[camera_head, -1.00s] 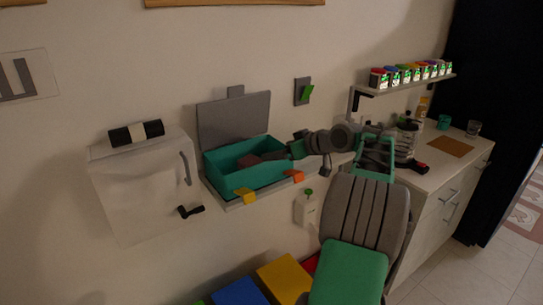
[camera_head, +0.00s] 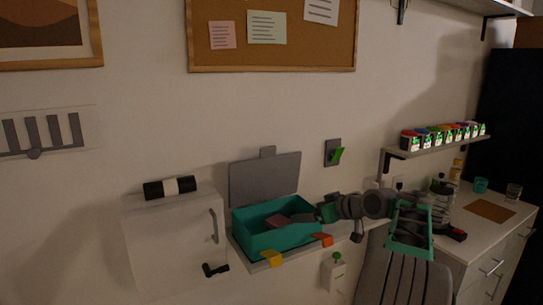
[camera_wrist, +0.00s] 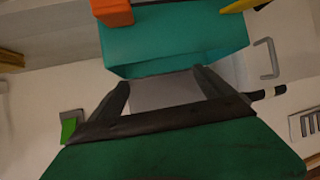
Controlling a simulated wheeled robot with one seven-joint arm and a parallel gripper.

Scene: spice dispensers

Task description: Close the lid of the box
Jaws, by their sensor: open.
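The box (camera_head: 275,240) is a teal open-topped box on a small wall shelf. Its flat grey lid (camera_head: 264,181) stands open, upright against the wall behind it. The teal box wall (camera_wrist: 175,40) and the grey lid (camera_wrist: 165,92) also show in the wrist view. A small reddish-brown patch (camera_head: 276,221) shows inside the box.
A yellow clip (camera_head: 272,258) and an orange clip (camera_head: 322,240) sit on the shelf's front edge. A white cabinet (camera_head: 170,245) stands left of the box. A switch with a green lever (camera_head: 335,153) is on the wall to the right. A counter (camera_head: 485,215) lies further right.

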